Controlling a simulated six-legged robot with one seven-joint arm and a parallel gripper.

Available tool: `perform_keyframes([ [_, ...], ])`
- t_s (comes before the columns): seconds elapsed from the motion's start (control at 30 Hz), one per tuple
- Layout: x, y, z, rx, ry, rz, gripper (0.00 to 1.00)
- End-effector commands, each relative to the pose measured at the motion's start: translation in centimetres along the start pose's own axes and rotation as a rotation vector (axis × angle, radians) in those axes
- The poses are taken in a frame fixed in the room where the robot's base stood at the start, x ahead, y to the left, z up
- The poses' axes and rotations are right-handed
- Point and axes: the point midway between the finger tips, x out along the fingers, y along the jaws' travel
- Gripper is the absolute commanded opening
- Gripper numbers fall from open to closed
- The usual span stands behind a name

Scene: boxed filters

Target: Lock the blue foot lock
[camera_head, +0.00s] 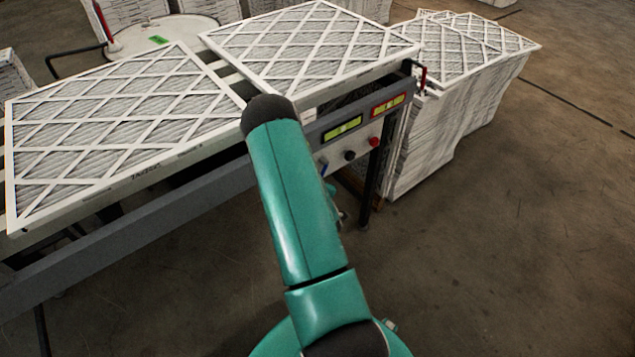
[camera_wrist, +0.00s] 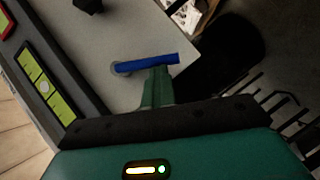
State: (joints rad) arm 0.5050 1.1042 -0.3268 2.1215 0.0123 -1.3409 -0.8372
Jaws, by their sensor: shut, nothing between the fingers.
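The blue foot lock shows in the wrist view as a blue lever (camera_wrist: 148,64) on a round grey pivot at its left end. The lever lies nearly level, its free end slightly higher at the right. In the head view a small bit of the blue lever (camera_head: 324,168) shows on the grey panel beside my green arm. In the head view my arm hides the gripper.
The conveyor's panel (camera_head: 335,160) carries a green display (camera_head: 342,129), a red display (camera_head: 388,106), a black knob (camera_head: 350,156) and a red button (camera_head: 374,142). Framed filters (camera_head: 310,45) lie on the conveyor. A filter stack (camera_head: 445,120) stands right of it. The floor at the lower right is clear.

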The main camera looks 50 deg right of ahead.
Motion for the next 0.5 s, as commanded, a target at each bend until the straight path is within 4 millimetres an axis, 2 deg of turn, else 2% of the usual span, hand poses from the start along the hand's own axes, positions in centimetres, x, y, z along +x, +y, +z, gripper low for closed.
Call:
perform_keyframes([
  [0.1,0.5,-0.6,0.1,-0.092,0.012,0.058,0.0],
  [0.5,1.6,-1.0,1.8,-0.349,0.015,0.236,0.0],
])
